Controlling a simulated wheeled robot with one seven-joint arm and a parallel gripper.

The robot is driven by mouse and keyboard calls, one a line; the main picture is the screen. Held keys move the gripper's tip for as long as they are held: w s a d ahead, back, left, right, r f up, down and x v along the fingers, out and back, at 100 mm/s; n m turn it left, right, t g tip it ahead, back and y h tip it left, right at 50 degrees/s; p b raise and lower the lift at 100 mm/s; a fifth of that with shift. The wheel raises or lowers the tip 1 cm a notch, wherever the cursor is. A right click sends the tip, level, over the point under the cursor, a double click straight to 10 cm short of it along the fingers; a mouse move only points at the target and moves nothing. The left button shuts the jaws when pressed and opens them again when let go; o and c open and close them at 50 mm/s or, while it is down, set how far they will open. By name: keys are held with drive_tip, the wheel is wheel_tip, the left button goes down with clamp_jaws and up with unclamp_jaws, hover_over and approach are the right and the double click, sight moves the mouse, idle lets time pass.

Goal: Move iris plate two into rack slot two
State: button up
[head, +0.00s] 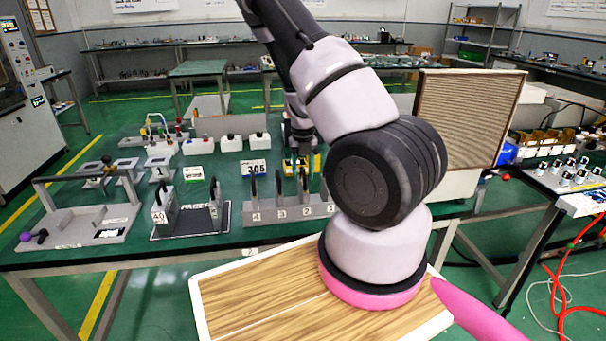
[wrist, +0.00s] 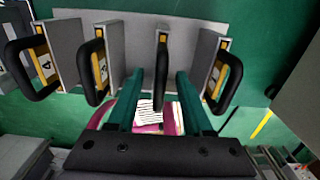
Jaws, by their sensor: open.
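The grey rack (head: 268,209) stands on the green table, its front marked 4, 3, 2, 1 from left to right; it also shows in the wrist view (wrist: 118,16). Plates with black loop handles stand upright in it, one at each number. The handle (wrist: 162,58) third from the left, at slot 2, belongs to iris plate two as far as its place shows; its own number is not readable. My gripper (wrist: 159,80) is open, its teal fingers on either side of this handle with gaps visible. In the head view, my arm partly hides the rack's right end.
A grey tray with a bar handle (head: 75,222) lies farther left. A large panel (head: 468,117) rises at right.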

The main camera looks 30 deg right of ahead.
wheel_tip(320, 180, up, 11)
drive_tip(key=shift+f, duration=0.2)
drive_tip(key=s+a+r+n+t+y, duration=0.1)
drive_tip(key=s+a+r+n+y, duration=0.15)
drive_tip(key=a+r+n, duration=0.45)
drive_tip(key=s+a+r+n+t+y, duration=0.1)
drive_tip(key=s+a+r+n+t, duration=0.2)
drive_tip(key=r+n, duration=0.7)
drive_tip(key=s+a+r+n+t+h, duration=0.1)
drive_tip(key=s+a+r+n+t, duration=0.2)
drive_tip(key=s+r+n, duration=1)
drive_tip(key=s+n, duration=0.1)
drive_tip(key=n, duration=0.4)
drive_tip(key=shift+s+a, duration=0.2)
drive_tip(key=shift+s, duration=0.05)
